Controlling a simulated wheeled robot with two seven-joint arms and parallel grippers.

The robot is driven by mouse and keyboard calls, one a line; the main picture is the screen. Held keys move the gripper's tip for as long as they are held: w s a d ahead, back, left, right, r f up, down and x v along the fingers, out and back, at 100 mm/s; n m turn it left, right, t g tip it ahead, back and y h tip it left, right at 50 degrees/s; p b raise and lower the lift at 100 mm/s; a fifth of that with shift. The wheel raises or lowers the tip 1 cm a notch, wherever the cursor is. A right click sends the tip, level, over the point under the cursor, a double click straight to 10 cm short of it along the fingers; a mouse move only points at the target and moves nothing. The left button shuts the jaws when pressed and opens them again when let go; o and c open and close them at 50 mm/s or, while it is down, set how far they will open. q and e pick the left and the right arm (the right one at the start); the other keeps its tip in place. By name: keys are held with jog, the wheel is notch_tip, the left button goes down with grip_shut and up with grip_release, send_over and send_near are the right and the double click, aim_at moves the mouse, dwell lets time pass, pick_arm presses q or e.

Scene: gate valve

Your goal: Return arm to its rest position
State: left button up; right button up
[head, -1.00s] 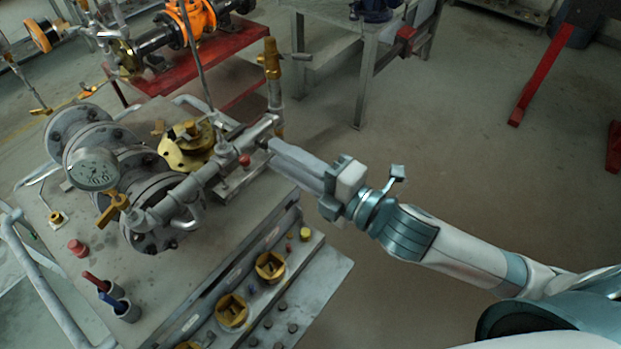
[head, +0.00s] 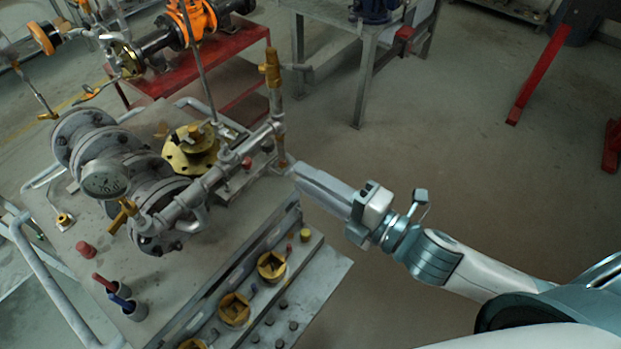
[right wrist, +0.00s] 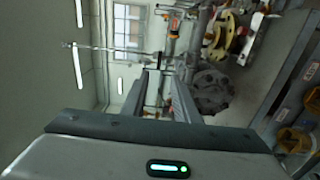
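My right arm comes in from the lower right in the head view. Its gripper (head: 297,173) points left at the near right end of the valve assembly's grey pipe (head: 205,185), and its fingertips look just clear of the pipe. In the right wrist view the two fingers (right wrist: 161,80) stand apart with a gap and nothing held between them. The assembly carries a round dial gauge (head: 105,180), grey flanges and a brass-yellow flange (head: 190,160). My left gripper is out of view.
The grey bench (head: 225,240) carries the pipework, with square yellow fittings (head: 271,266) along its front. A red stand (head: 165,85) and a metal table (head: 340,40) stand behind. Open floor (head: 450,130) lies right of the bench.

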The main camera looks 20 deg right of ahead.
dwell(0.3)
